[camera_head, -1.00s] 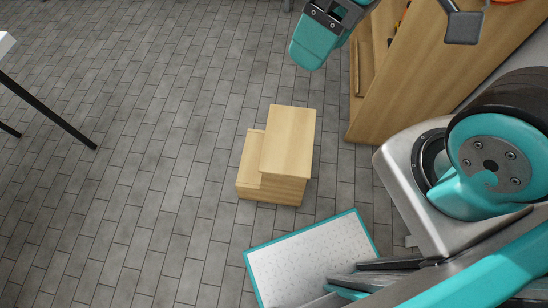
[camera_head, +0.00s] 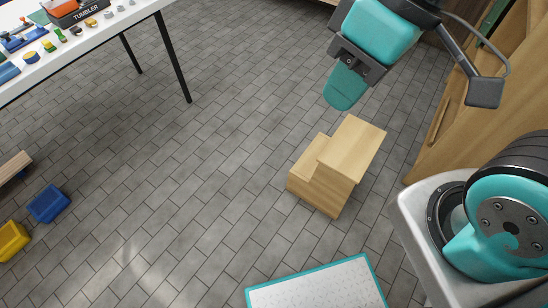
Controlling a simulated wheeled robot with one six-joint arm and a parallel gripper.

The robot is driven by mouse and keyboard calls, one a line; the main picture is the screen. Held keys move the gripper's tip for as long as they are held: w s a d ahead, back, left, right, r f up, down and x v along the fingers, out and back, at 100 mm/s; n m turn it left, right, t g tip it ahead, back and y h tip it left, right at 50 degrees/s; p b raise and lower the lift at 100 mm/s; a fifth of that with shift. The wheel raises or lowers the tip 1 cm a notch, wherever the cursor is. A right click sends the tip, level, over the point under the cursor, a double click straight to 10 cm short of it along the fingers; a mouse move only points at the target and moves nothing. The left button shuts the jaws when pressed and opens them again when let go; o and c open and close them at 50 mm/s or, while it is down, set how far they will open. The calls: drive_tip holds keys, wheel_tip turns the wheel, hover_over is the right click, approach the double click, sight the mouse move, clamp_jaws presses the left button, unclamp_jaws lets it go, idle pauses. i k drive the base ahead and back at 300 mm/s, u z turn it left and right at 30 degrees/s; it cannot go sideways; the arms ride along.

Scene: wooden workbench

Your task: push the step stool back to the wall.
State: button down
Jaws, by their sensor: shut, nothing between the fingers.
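The step stool (camera_head: 352,150) is light wood with two steps. It stands upright on the floor right of the picture's middle, its lower step (camera_head: 310,160) to the left. My gripper (camera_head: 344,90) has teal fingers and is shut and empty. It points down just beyond the stool's top step in the picture, with a narrow strip of floor showing between them. I cannot tell its height above the floor. No wall can be clearly made out.
A wooden cabinet (camera_head: 485,95) stands to the right of the stool. A white table (camera_head: 85,45) with black legs and small items is at upper left. A blue bin (camera_head: 48,204) and a yellow bin (camera_head: 12,240) are at left. The floor between is clear.

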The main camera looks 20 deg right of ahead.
sight(324, 176)
drive_tip(key=u, duration=0.65)
drive_tip(key=k, duration=0.85)
drive_tip(key=u, duration=0.75)
drive_tip(key=i, duration=1.35)
drive_tip(key=z, duration=0.45)
drive_tip(key=i, duration=0.95)
drive_tip(key=z, duration=1.45)
drive_tip(key=i, duration=0.75)
drive_tip(key=z, duration=0.8)
